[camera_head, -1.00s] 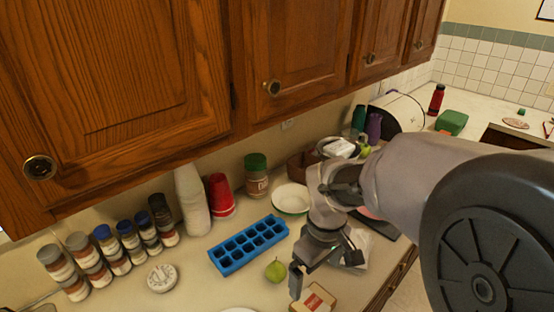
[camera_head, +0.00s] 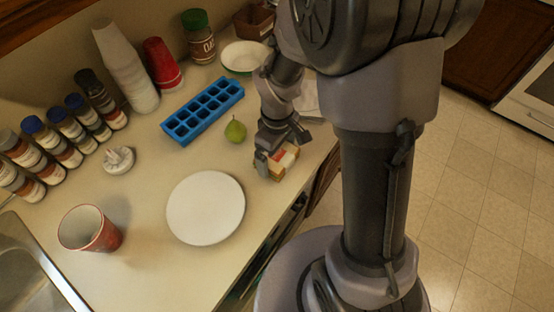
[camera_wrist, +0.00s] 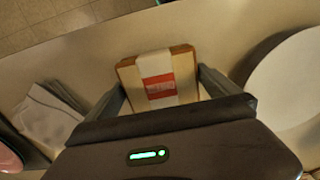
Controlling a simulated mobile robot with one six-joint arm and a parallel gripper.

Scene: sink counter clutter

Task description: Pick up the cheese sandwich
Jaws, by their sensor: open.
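The cheese sandwich (camera_head: 283,160) is a tan block with a pale wrap and a red label. It lies near the counter's front edge, partly hidden by my gripper in the head view. My gripper (camera_head: 276,163) is at the sandwich. In the wrist view the sandwich (camera_wrist: 159,78) sits between the two fingers of my gripper (camera_wrist: 160,92), which are open on either side of it. I cannot tell whether either finger touches it.
A white plate (camera_head: 205,208) lies left of the sandwich. A green pear (camera_head: 235,131) and a blue ice tray (camera_head: 203,110) are behind it. A red cup (camera_head: 90,229) stands near the sink (camera_head: 32,272). White napkins (camera_wrist: 48,112) lie beside my gripper in the wrist view.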

